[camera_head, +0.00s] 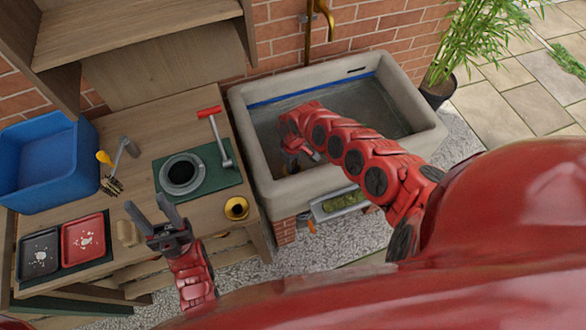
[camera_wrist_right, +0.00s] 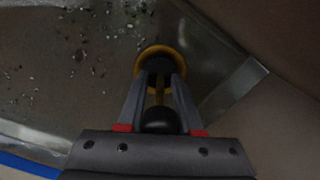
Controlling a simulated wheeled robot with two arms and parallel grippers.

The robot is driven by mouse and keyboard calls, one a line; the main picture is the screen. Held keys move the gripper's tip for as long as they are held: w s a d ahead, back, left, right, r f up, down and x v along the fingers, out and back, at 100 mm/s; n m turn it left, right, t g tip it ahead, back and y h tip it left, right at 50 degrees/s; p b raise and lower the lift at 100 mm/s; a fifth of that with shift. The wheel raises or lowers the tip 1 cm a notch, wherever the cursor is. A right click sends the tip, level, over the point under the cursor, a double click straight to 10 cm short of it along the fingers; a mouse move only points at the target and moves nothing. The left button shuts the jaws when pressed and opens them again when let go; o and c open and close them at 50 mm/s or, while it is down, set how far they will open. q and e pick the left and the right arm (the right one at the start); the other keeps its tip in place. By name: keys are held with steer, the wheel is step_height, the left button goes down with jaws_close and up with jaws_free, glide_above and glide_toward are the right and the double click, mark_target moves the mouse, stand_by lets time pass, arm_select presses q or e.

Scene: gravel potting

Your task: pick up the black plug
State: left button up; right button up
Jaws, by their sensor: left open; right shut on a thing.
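In the right wrist view, the black plug (camera_wrist_right: 160,121) shows a round dark knob and a brass stem between my right gripper's fingers. My right gripper (camera_wrist_right: 160,80) is shut on it. A brass ring (camera_wrist_right: 160,49) with a dark middle lies at the fingertips; I cannot tell whether the plug is seated in it or lifted. In the head view, my right arm reaches into the stone sink (camera_head: 425,122), with its gripper low by the near left inner wall and the plug mostly hidden. My left gripper (camera_head: 156,212) is open and empty above the bench front.
Dark and pale grit lies on the sink floor. On the bench are a blue bin (camera_head: 40,165), red tray (camera_head: 83,240), black tray (camera_head: 40,253), dark pot (camera_head: 181,174) on a green mat, red-handled tool (camera_head: 216,135) and brass cup (camera_head: 236,208). A brass tap (camera_head: 318,20) hangs above the sink.

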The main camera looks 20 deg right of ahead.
jaws_close()
steer(key=shift+r, duration=0.15)
